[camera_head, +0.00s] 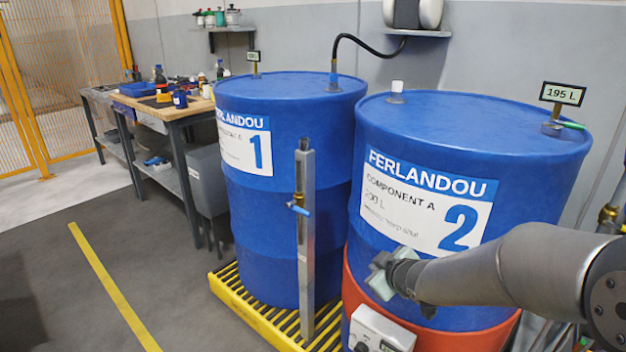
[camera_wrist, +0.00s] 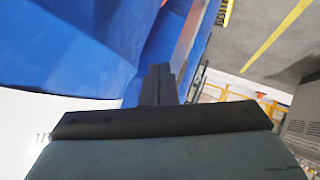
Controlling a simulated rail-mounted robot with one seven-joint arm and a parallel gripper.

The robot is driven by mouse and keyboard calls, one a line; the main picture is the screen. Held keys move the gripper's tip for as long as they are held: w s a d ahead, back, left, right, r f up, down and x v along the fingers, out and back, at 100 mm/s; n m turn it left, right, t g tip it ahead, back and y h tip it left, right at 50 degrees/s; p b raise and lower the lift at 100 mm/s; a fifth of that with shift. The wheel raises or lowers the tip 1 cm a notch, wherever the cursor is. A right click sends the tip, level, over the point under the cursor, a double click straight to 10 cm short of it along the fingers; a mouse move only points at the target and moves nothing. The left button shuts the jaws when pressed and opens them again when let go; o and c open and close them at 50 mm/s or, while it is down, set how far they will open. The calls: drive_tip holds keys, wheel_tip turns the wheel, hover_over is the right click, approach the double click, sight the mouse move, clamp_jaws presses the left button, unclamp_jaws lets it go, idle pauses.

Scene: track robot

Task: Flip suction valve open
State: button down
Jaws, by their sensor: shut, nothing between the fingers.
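A small valve with a blue lever (camera_head: 299,208) and a brass-coloured body sits on an upright grey metal post (camera_head: 306,250) in front of drum 1. The lever lies close to level, tilting slightly down to the right. My gripper (camera_head: 380,274) is in front of the lower part of drum 2, to the right of the post and lower than the valve, apart from it. In the wrist view my gripper's black fingers (camera_wrist: 158,85) are together with nothing between them. The valve cannot be made out in the wrist view.
Blue drum 1 (camera_head: 290,120) and blue drum 2 (camera_head: 470,130) stand close behind; drum 1 is over a yellow slatted pallet (camera_head: 262,318). A green-handled fitting (camera_head: 568,125) is on drum 2's top. A white control box (camera_head: 380,328) stands below my gripper. The floor at left is clear.

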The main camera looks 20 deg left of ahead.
sight(299, 210)
drive_tip(key=a+r+n+g+y+p, duration=0.1)
drive_tip(key=a+r+n+y+p, duration=0.4)
drive_tip(key=a+r, duration=0.7)
drive_tip(key=y, duration=0.2)
drive_tip(key=shift+w+n+y, duration=0.3)
drive_tip(key=shift+n+y, duration=0.1)
drive_tip(key=shift+a, duration=0.2)
drive_tip(key=w+a+f+b, duration=0.1)
drive_tip(key=w+a+f, duration=0.4)
drive_tip(key=w+a, duration=0.2)
drive_tip(key=shift+w+b, duration=0.2)
drive_tip(key=shift+b, duration=0.1)
drive_tip(key=shift+f, duration=0.1)
